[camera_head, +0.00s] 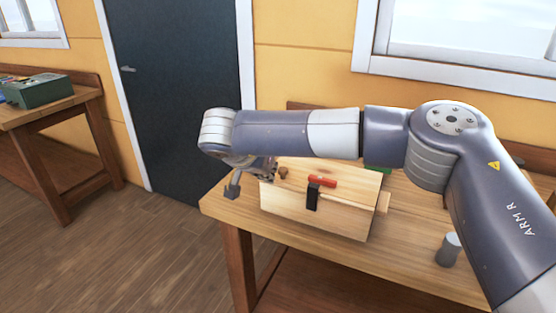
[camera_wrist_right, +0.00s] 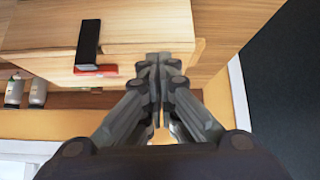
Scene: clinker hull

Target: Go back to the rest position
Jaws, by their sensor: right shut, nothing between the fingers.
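My right gripper (camera_head: 233,188) is below the end of my right arm, at the left end of the work table, beside the wooden planked piece. The arm's wrist hides part of it in the head view. In the right wrist view the gripper (camera_wrist_right: 158,72) has its two fingers together with nothing between them. The wooden piece (camera_head: 335,217) lies on the table, apparently clear of the fingers; it also shows in the wrist view (camera_wrist_right: 150,30). A black clamp-like part (camera_head: 313,197) with a red bar (camera_head: 322,181) sits on it. My left gripper is out of view.
The work table (camera_head: 420,250) has bare wood at its front. A grey cylinder (camera_head: 448,249) stands at its right. A dark door (camera_head: 180,90) and yellow wall (camera_head: 305,65) are behind. Another bench (camera_head: 45,114) with a green box (camera_head: 38,91) stands left. Floor between is clear.

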